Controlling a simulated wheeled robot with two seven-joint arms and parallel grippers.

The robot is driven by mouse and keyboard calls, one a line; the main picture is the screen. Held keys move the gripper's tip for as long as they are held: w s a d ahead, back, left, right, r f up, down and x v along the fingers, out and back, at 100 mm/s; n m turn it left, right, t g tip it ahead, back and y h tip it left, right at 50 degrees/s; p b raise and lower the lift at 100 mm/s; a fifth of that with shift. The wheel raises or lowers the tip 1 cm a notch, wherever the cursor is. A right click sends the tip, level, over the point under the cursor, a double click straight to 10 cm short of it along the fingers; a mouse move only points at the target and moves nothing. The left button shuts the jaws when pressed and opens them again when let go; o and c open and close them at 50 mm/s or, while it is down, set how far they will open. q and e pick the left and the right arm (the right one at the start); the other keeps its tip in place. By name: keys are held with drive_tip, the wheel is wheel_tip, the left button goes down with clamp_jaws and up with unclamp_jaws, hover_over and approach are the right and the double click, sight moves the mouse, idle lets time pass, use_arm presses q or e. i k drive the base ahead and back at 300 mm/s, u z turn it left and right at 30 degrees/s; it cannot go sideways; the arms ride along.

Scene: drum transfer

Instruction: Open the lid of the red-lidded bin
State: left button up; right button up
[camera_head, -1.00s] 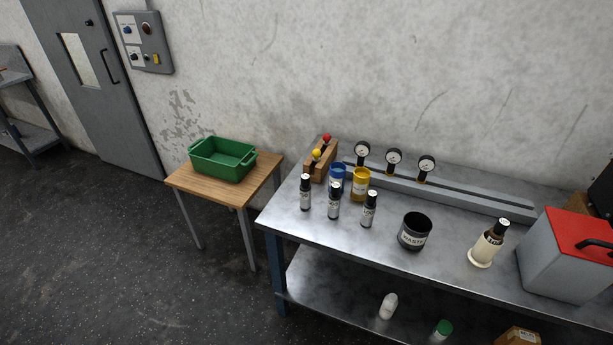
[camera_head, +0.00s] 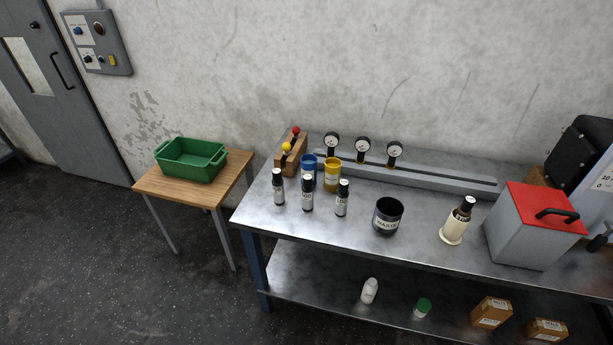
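The red-lidded bin (camera_head: 525,236) is a grey box at the right end of the metal workbench. Its red lid (camera_head: 535,205) lies shut on top and carries a black handle (camera_head: 557,214). Neither of my grippers shows in the head view.
The steel bench (camera_head: 285,222) holds several dark bottles, a blue cup (camera_head: 308,166), a yellow cup (camera_head: 332,176), a black waste cup (camera_head: 388,217), a bottle in a cream holder (camera_head: 453,229) and several gauges. A green tray (camera_head: 190,161) sits on a wooden table (camera_head: 165,191). Floor at left is clear.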

sight(535, 206)
drive_tip(key=z, duration=1.6)
